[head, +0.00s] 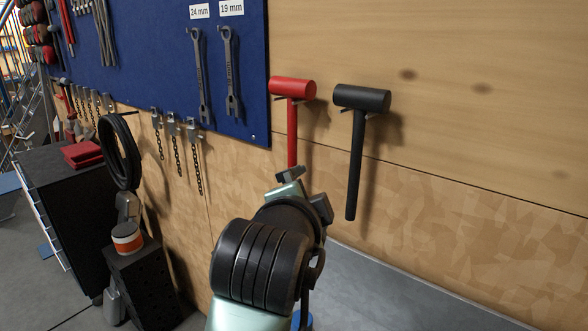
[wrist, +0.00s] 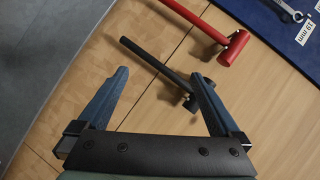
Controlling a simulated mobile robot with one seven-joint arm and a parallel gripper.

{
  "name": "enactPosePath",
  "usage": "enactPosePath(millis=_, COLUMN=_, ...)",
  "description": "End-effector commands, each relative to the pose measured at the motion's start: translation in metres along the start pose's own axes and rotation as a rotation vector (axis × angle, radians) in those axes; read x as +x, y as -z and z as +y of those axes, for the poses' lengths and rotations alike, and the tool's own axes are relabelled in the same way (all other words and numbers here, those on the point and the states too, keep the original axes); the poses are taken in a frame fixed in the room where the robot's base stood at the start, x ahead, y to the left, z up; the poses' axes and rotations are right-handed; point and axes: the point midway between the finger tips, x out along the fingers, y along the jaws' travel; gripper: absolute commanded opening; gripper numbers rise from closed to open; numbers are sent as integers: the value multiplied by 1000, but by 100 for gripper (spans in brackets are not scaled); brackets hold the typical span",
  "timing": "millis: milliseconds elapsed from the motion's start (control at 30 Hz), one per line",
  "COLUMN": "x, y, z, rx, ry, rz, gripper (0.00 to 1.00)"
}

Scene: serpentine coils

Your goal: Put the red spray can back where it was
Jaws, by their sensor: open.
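I see no red spray can in either view. My gripper (wrist: 159,73) is open, with its two blue-grey fingers spread wide and nothing held between them. In the wrist view it faces the wooden wall, and the black mallet (wrist: 150,57) shows beyond the fingers, its head partly behind the right finger. In the head view my arm reaches toward the wall below the red mallet (head: 292,88), and the gripper is mostly hidden behind my wrist.
The red mallet and the black mallet (head: 362,98) hang on the wooden wall (head: 450,130). A blue tool board (head: 150,50) with wrenches is to the left. At lower left, an orange-and-white cylinder (head: 127,238) stands on a black box (head: 145,285) beside a dark cabinet (head: 50,200).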

Motion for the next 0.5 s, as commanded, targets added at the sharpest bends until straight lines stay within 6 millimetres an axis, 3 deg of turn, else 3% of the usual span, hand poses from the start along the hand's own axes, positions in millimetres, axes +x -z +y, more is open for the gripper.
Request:
enactPosePath(millis=33, x=-21, y=33, z=-30, rx=-134, ry=143, rz=95, gripper=100)
enactPosePath(millis=100, x=-60, y=64, z=-70, rx=-330, ry=327, rz=232, gripper=100)
enactPosePath(millis=200, x=-125, y=89, z=-115, rx=-577, ry=537, rz=447, gripper=100)
enactPosePath(millis=300, x=-187, y=100, z=-141, rx=-757, ry=681, rz=646, gripper=100)
enactPosePath(millis=400, x=-233, y=102, z=-153, rx=-866, ry=765, rz=796, gripper=100)
enactPosePath(millis=500, x=-258, y=102, z=-158, rx=-918, ry=807, rz=880, gripper=100)
